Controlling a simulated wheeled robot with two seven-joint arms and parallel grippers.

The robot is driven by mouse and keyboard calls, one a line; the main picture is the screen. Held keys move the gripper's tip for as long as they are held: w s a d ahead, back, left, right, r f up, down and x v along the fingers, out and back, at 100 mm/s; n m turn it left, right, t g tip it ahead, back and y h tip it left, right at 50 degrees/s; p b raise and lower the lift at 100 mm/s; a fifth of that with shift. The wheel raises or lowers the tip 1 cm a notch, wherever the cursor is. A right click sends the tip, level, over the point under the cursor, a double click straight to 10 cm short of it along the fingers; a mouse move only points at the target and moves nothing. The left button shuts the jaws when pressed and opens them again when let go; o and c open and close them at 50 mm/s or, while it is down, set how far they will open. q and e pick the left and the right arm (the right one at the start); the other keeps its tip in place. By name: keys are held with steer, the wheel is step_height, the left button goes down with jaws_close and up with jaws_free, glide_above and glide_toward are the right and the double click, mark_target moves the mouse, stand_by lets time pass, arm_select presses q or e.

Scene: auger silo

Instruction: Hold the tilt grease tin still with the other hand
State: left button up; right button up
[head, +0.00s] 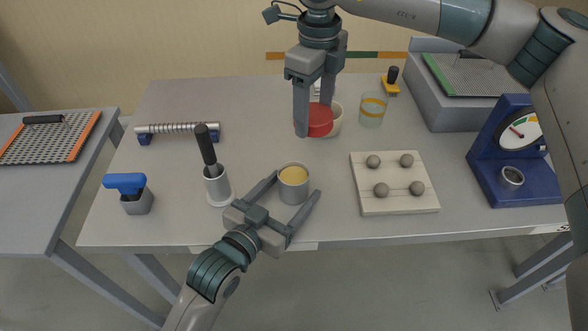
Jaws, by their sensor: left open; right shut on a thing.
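The grease tin (293,189) is a grey open can with yellow grease in it, upright near the table's front edge. My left gripper (294,193) is open, with one finger on each side of the tin. I cannot tell whether either finger touches it. My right gripper (315,115) is shut on a red round thing (319,122) behind the tin, farther back on the table. A cream round container (336,121) stands right behind the red thing and is partly hidden by it.
A board with several grey knobs (400,201) lies right of the tin. A dark-handled tool in a holder (217,185) stands close to its left. A glass with a yellow band (371,110), a blue dial gauge (487,165) and a blue-handled item (137,201) stand farther away.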

arm_select(q)
steer(key=v, duration=0.6)
steer(key=shift+s+a, duration=0.2)
steer(key=shift+s, duration=0.1)
steer(key=shift+f, duration=0.1)
